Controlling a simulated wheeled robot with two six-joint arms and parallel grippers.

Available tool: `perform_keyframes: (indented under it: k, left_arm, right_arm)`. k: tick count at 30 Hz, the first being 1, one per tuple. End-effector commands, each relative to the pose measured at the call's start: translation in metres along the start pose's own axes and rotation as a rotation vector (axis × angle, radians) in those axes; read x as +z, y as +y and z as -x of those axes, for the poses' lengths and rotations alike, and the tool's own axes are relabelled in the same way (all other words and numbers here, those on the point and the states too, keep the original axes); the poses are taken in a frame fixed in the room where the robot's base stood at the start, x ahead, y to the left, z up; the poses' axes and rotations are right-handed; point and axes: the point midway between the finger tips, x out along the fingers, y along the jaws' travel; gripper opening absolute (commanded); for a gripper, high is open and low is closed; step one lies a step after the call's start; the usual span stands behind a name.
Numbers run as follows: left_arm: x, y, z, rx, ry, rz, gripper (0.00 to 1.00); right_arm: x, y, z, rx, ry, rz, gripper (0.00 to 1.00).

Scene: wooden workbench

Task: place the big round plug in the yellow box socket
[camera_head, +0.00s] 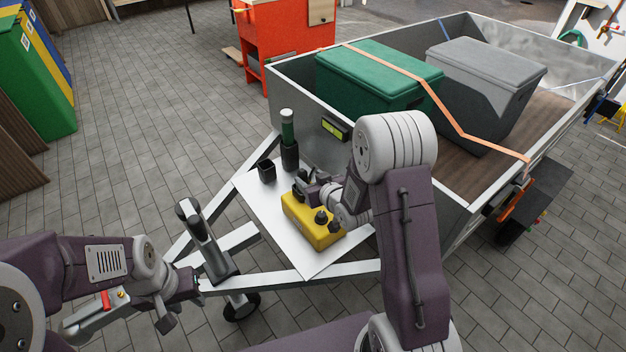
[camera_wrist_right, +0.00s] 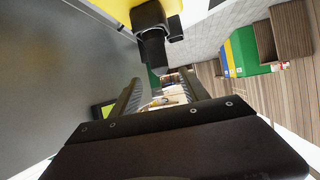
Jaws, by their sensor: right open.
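The yellow box (camera_head: 313,222) sits on a white plate at the front of a trailer, with several black round fittings on it. My right gripper (camera_head: 310,190) is at the box's far side, its fingertips partly hidden by its own wrist. In the right wrist view the yellow box (camera_wrist_right: 105,8) is at the top, and a black round plug-like part (camera_wrist_right: 153,45) stands out from it. The open right jaws (camera_wrist_right: 160,85) are just short of this part, with nothing clearly held. I cannot tell whether it is the big round plug. My left gripper (camera_head: 178,303) is away at lower left; its opening is unclear.
The trailer wall (camera_head: 300,105) rises close behind. A hitch handle (camera_head: 203,240) stands between the left arm and the plate.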

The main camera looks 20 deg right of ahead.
Motion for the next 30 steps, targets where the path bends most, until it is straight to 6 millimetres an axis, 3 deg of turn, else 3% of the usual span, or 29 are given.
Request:
perform_keyframes:
  k: [4, 10, 14, 17, 21, 24, 27, 30]
  left_arm:
    - [0.001, 0.000, -0.009, 0.000, -0.001, 0.000, 0.36]
    - [0.001, 0.000, -0.009, 0.000, -0.001, 0.000, 0.36]
    - [0.001, 0.000, -0.008, 0.000, -0.001, 0.000, 0.36]
    - [0.001, 0.000, -0.008, 0.000, -0.001, 0.000, 0.36]
    - [0.001, 0.000, -0.008, 0.000, 0.000, 0.000, 0.36]
    - [0.001, 0.000, -0.008, 0.000, 0.000, 0.000, 0.36]
    - [0.001, 0.000, -0.008, 0.000, 0.000, 0.000, 0.36]
    - [0.001, 0.000, -0.008, 0.000, 0.000, 0.000, 0.36]
  right_arm:
    - [0.002, 0.000, 0.015, 0.001, 0.001, 0.000, 0.53]
    - [0.003, 0.000, 0.021, 0.003, -0.010, 0.000, 0.53]
    - [0.025, 0.003, 0.038, 0.044, -0.181, -0.006, 0.53]
    - [0.060, 0.001, 0.077, 0.087, -0.428, -0.036, 0.53]
    - [0.104, -0.015, 0.149, 0.107, -0.752, -0.102, 0.53]
    - [0.121, -0.029, 0.191, 0.098, -0.910, -0.137, 0.53]
    - [0.130, -0.037, 0.214, 0.090, -0.993, -0.157, 0.53]
    - [0.132, -0.039, 0.219, 0.088, -1.014, -0.162, 0.53]
